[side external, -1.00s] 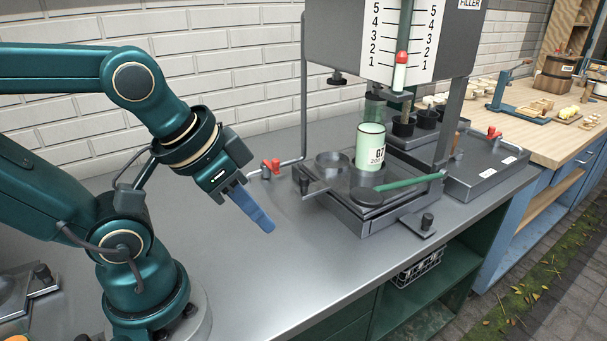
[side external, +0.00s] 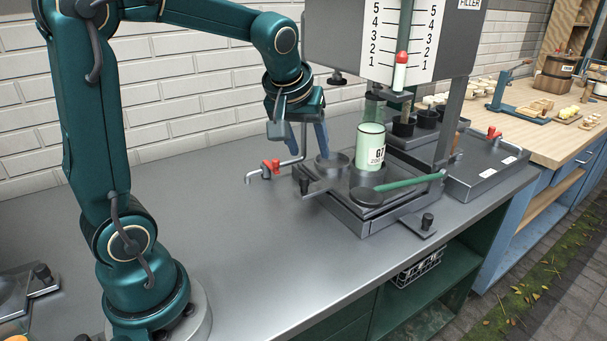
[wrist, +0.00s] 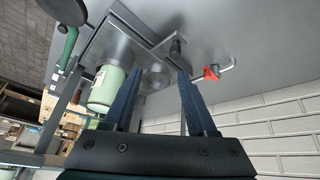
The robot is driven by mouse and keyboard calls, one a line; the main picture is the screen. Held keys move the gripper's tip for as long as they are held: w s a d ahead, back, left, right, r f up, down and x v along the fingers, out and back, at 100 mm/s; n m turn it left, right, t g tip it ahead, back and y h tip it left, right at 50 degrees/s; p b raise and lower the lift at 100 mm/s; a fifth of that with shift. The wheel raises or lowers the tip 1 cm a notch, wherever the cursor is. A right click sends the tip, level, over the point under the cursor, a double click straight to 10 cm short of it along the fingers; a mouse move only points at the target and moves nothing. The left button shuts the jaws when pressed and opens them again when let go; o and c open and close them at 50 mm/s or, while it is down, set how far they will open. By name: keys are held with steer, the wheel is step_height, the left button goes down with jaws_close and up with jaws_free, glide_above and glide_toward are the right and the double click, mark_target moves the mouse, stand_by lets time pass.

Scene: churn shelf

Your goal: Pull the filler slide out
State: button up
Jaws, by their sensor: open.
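The filler (side external: 432,45) stands on the grey bench, with a metal slide plate (side external: 318,188) low at its left side. A pale green labelled container (side external: 370,146) stands upright beside an empty round metal cup (side external: 332,166). My gripper (side external: 302,138) points down above and behind the knob, apart from it. Its blue fingers are spread, with nothing held between them in the wrist view (wrist: 150,92).
A red-handled tap (side external: 270,167) on a bent pipe is just left of the knob. A dark ladle with a green handle (side external: 412,182) lies across the filler's front. Another dark knob (side external: 427,221) stands at the front right.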

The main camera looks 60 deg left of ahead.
mark_target(305, 177)
steer(key=shift+n+g, duration=0.4)
steer(key=shift+g, duration=0.3)
steer(key=a+f, duration=0.1)
steer(key=f, duration=0.1)
steer(key=w+a+f, duration=0.1)
steer(key=a+f, duration=0.1)
steer(key=shift+a+f, duration=0.15)
steer(key=shift+f, duration=0.1)
steer(key=shift+x, duration=2.35)
steer(key=shift+s, duration=0.1)
jaws_close()
